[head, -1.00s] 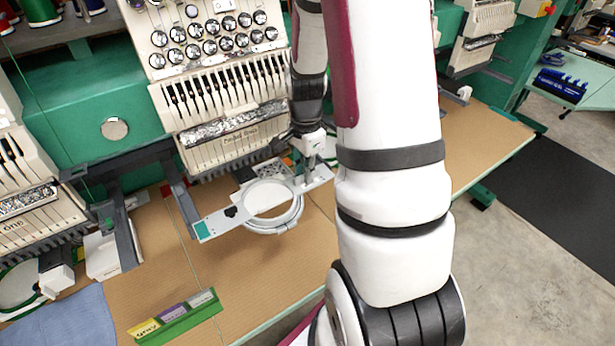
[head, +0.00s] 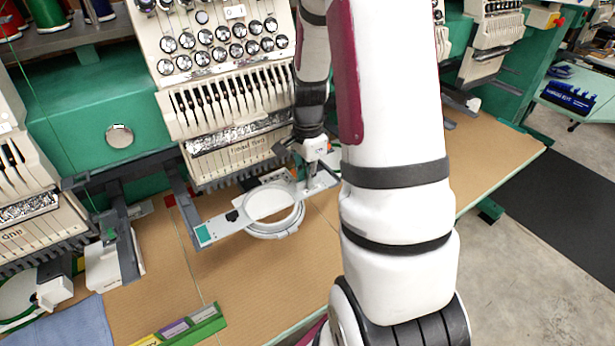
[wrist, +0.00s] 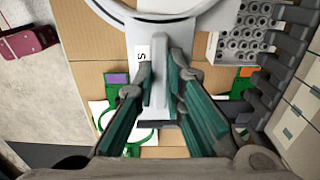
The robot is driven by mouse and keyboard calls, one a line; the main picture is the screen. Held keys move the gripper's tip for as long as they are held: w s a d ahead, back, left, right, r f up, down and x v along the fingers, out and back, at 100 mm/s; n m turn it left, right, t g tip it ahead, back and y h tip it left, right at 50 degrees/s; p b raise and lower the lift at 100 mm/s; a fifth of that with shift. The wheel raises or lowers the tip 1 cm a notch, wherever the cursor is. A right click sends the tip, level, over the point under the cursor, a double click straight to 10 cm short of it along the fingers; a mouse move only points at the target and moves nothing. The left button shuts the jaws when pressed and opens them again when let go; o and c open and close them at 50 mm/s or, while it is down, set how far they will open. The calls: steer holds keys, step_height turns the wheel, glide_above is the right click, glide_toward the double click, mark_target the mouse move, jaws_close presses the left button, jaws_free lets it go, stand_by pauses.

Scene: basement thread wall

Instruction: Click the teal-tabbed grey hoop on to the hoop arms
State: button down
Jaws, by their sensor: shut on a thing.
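The grey hoop (head: 247,225) has a round ring and a flat bracket with a teal tab (head: 204,235) at its left end. My gripper (head: 313,172) is shut on the bracket's right end and holds the hoop flat in front of the middle machine head. In the wrist view my gripper (wrist: 163,85) has its fingers on both sides of a grey bracket piece, with part of the hoop ring (wrist: 165,13) at the top. The dark left hoop arm (head: 184,197) reaches close to the teal tab; contact cannot be told. My gripper and arm partly hide the right side.
The embroidery head (head: 225,110) stands right behind the hoop. A blue cloth (head: 75,322) is at lower left. The table's front is mostly clear.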

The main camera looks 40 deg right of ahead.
steer(key=c, duration=1.6)
jaws_free()
step_height(320, 180, up, 12)
steer(key=shift+f, duration=0.1)
steer(key=s+a+r+n+t, duration=0.3)
steer(key=s+a+r+n, duration=0.1)
steer(key=a+r+n, duration=0.75)
steer(key=s+a+n+t, duration=0.1)
steer(key=s+a+n, duration=0.2)
steer(key=s+a+r+n, duration=0.1)
steer(key=s+a+n, duration=0.1)
steer(key=s+a, duration=0.1)
steer(key=s+a+r+n+t, duration=0.1)
steer(key=s+a+n, duration=0.1)
steer(key=a+n, duration=0.1)
steer(key=shift+s+a+r+n+t, duration=0.15)
steer(key=shift+s+a+n, duration=0.05)
steer(key=shift+a, duration=0.2)
steer(key=shift+s+a+r+n+t, duration=0.1)
steer(key=shift+s+a+n+t, duration=0.1)
steer(key=shift+a, duration=0.15)
